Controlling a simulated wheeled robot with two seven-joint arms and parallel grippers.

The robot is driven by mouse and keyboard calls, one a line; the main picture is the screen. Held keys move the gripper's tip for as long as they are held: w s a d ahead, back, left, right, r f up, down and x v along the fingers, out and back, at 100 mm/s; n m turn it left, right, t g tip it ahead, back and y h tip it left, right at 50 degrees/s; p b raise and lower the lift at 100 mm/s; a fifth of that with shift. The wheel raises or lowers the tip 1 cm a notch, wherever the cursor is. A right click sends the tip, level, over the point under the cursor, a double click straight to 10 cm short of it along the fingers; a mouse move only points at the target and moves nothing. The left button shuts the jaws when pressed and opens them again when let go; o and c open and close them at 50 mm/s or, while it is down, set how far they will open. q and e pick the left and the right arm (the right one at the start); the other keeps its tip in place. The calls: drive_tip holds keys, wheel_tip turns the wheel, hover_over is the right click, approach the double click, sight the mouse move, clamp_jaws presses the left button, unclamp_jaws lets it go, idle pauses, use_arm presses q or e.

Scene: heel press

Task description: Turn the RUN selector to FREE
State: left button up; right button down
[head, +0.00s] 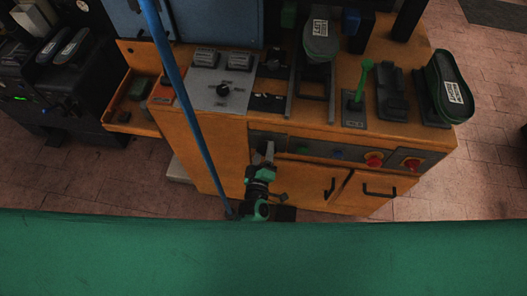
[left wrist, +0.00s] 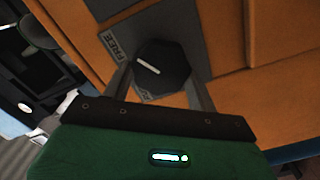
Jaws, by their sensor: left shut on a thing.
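The RUN selector (left wrist: 165,68) is a dark, many-sided knob with a white pointer line, on a grey plate on the orange machine. The pointer line lies on the knob's left part and slants up-left, roughly towards the FREE label (left wrist: 118,43) beside it. My left gripper (left wrist: 162,75) is shut on the knob, one finger on each side. In the head view my left gripper (head: 266,150) is at the left end of the front panel, and the knob is hidden there. My right gripper is not in view.
The orange machine (head: 209,150) has red buttons (head: 374,160) right of my gripper and door handles (head: 380,192) below. A green lever (head: 360,85) and a black dial (head: 223,89) stand on top. A blue pole (head: 185,95) crosses in front, left of my gripper.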

use_arm(q)
drive_tip(key=shift+f, duration=0.1)
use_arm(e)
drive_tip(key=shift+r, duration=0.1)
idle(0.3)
use_arm(q)
drive_tip(key=o, duration=1)
drive_tip(key=shift+c, duration=0.2)
drive_tip(key=s+a+b, duration=0.1)
drive_tip(key=s+b, duration=0.1)
drive_tip(key=s, duration=1.1)
drive_tip(key=shift+s+a, duration=0.35)
drive_tip(key=shift+a, duration=0.05)
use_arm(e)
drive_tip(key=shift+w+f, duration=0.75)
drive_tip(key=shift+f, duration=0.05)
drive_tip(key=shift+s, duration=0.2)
